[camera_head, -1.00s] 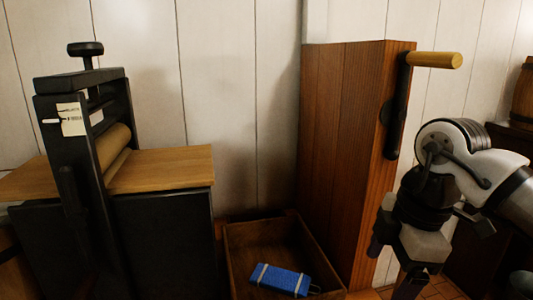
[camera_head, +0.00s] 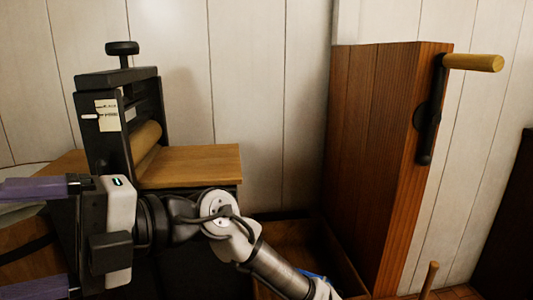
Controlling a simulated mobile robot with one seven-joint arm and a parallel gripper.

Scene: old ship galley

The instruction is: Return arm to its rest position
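My arm (camera_head: 277,267) reaches up from the bottom of the picture and bends left at a grey joint. My gripper (camera_head: 20,238) is at the lower left, pointing left, in front of the press. Its two purple fingers are wide apart, with no object seen between them. The fingertips run to the left picture edge, so their ends may be cut off.
A black press (camera_head: 105,130) with a wooden board (camera_head: 190,165) stands behind my gripper. An open wooden crate (camera_head: 345,265) on the floor holds a blue item (camera_head: 314,275), mostly hidden by my arm. A wooden cabinet (camera_head: 375,150) with a crank handle (camera_head: 473,62) stands right.

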